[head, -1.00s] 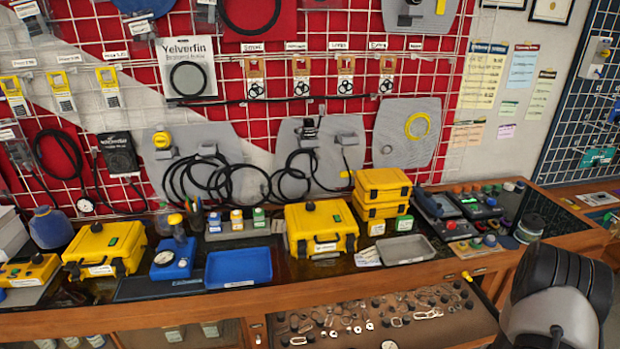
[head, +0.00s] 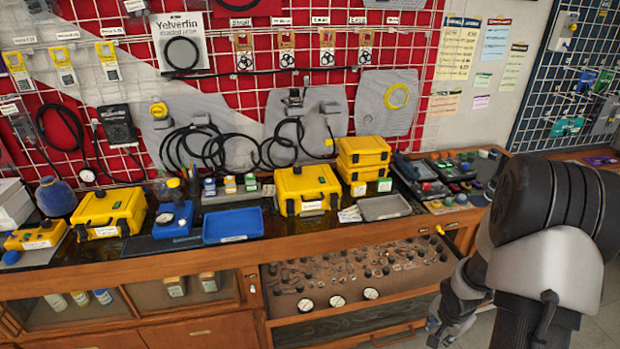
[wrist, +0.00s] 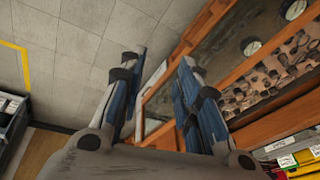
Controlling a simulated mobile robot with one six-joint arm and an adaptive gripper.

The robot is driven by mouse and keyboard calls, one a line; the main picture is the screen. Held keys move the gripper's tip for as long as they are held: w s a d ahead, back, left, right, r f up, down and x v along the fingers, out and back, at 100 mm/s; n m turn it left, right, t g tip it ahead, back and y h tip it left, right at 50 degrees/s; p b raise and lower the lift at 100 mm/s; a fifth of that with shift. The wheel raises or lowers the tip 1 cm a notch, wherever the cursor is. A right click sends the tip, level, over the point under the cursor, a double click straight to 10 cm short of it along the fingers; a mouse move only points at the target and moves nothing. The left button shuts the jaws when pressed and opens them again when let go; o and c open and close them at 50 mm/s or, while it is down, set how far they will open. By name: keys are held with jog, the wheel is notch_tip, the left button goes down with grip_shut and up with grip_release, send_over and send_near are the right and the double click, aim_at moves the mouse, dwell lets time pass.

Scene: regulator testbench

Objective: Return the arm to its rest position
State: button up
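My arm (head: 555,215) stands at the right of the head view, folded with its end hanging down in front of the bench. My gripper (wrist: 163,75) shows in the wrist view with its two blue-and-grey fingers apart and nothing between them. Floor tiles and the edge of the bench drawer show beyond the fingertips. In the head view only part of the gripper shows at the lower right, and its fingertips are not clear there.
An open drawer (head: 290,318) of small parts and round gauges juts out left of my gripper. The bench holds yellow cases (head: 308,190), a blue tray (head: 233,226) and a grey tray (head: 384,207). Tiled floor (wrist: 75,45) is clear below.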

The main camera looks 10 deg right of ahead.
jog(key=s+a+r+n+t+h, duration=0.1)
jog(key=a+r+n, duration=0.3)
jog(key=r, duration=0.6)
jog(key=s+a+r+n, duration=0.1)
jog(key=a+r, duration=0.5)
jog(key=r, duration=0.5)
jog(key=s+a+r+n+y, duration=0.1)
jog(key=s+a+r+n, duration=0.3)
jog(key=s+a, duration=0.3)
jog(key=s+a+r+n+t+y, duration=0.1)
jog(key=s+a+r+n, duration=0.3)
jog(key=s+a, duration=0.4)
jog(key=shift+a+r+n+y, duration=0.3)
jog(key=shift+a+r+y, duration=0.25)
jog(key=shift+r+y, duration=0.1)
jog(key=shift+w, duration=0.1)
